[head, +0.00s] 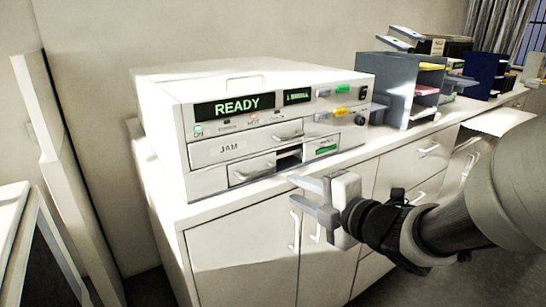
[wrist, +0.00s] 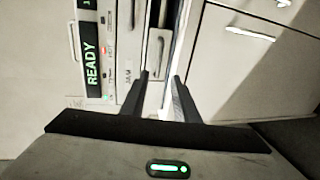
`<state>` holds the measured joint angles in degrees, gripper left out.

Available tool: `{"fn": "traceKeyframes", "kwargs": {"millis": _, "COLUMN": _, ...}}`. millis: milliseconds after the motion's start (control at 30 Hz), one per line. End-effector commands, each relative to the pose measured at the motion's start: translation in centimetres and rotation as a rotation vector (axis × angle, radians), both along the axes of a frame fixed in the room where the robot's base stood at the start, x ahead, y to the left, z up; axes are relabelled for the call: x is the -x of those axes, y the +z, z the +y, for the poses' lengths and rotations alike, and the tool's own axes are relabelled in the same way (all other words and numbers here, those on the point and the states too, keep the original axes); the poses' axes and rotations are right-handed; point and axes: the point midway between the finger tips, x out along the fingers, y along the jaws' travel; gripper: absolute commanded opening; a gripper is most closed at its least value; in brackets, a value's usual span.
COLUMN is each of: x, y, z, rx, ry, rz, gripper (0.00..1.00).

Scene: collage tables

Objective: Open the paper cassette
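The white machine (head: 260,90) stands on a cabinet top with a green READY display (head: 235,107). Its lower front has a drawer with a bar handle (head: 252,172), likely the paper cassette, below the drawer marked JAM (head: 228,150). A dark gap shows at the right of the lower drawer; I cannot tell how far it stands out. My gripper (head: 311,198) is open and empty, in front of the cabinet, right of and lower than that handle. In the wrist view the picture is turned sideways; my open fingers (wrist: 162,92) point toward the machine's lower front and the counter edge.
White cabinet doors (head: 245,250) lie under the machine. A grey paper organizer (head: 400,90) stands right of it, with a blue file holder (head: 484,74) farther back. A pale panel (head: 50,150) stands at the left. The wall is close behind the machine.

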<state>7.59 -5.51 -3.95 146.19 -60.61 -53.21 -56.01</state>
Motion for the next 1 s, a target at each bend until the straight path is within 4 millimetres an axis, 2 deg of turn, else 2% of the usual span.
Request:
{"fn": "traceKeyframes", "kwargs": {"millis": 67, "x": -1.1, "y": 0.2, "z": 0.8, "rx": -0.002, "ry": 0.004, "rz": 0.006, "gripper": 0.28}}
{"fn": "traceKeyframes", "kwargs": {"millis": 200, "x": -3.2, "y": -1.1, "z": 2.2, "rx": 0.0, "ry": 0.003, "rz": 0.0, "gripper": 0.28}}
{"fn": "traceKeyframes", "kwargs": {"millis": 600, "x": -9.7, "y": -2.6, "z": 6.6, "rx": 0.0, "ry": 0.0, "rz": -0.001, "gripper": 0.28}}
{"fn": "traceKeyframes", "kwargs": {"millis": 800, "x": -11.2, "y": -2.9, "z": 7.5, "rx": -0.001, "ry": 0.0, "rz": -0.001, "gripper": 0.28}}
{"fn": "traceKeyframes", "kwargs": {"millis": 1000, "x": -11.4, "y": -2.9, "z": 7.7, "rx": 0.0, "ry": -0.002, "rz": -0.001, "gripper": 0.28}}
